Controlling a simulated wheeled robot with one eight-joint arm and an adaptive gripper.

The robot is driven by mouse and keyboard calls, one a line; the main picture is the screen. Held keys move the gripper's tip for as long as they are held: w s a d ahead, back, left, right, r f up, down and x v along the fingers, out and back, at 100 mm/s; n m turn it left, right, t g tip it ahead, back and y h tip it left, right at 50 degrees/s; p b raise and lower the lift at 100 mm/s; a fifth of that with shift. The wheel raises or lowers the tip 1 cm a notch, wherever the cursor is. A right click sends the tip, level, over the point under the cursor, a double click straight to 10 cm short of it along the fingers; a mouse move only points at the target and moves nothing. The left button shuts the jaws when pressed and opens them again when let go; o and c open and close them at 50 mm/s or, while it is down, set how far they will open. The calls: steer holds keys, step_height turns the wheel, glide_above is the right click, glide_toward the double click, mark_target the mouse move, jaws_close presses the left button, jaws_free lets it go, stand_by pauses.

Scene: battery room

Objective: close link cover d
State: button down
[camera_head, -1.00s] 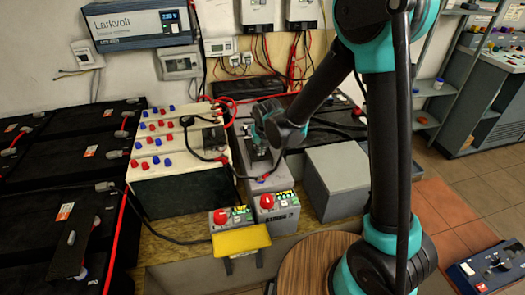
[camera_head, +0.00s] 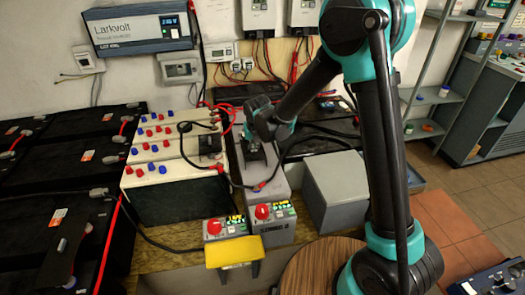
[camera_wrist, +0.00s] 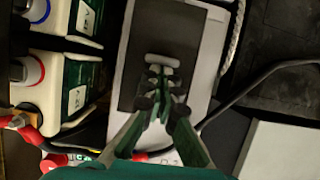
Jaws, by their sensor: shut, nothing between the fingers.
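No lettering that names link cover d can be read. My gripper (camera_head: 254,150) is over the far part of a long grey box (camera_head: 264,182) in the head view. In the wrist view my gripper (camera_wrist: 161,82) has its fingers together and empty. They are over a dark rectangular panel (camera_wrist: 135,82) on the pale box top, close to a small light bar (camera_wrist: 162,61). I cannot tell if they touch it. A black flap (camera_head: 72,252) stands tilted on the near-left black battery in the head view; its letter cannot be read.
White batteries (camera_head: 165,195) with red and blue caps stand left of the grey box. Red-button units (camera_head: 266,213) and a yellow block (camera_head: 234,251) are in front. A plain grey box (camera_head: 336,182) stands right. Loose cables cross behind and beside the gripper.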

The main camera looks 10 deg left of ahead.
steer(key=w+a, duration=0.1)
steer(key=w, duration=0.2)
steer(key=w+a, duration=0.2)
steer(key=w, duration=0.2)
steer(key=w+a, duration=0.2)
steer(key=w, duration=0.2)
steer(key=shift+a, duration=0.15)
steer(key=shift+r, duration=0.1)
steer(key=shift+r, duration=0.1)
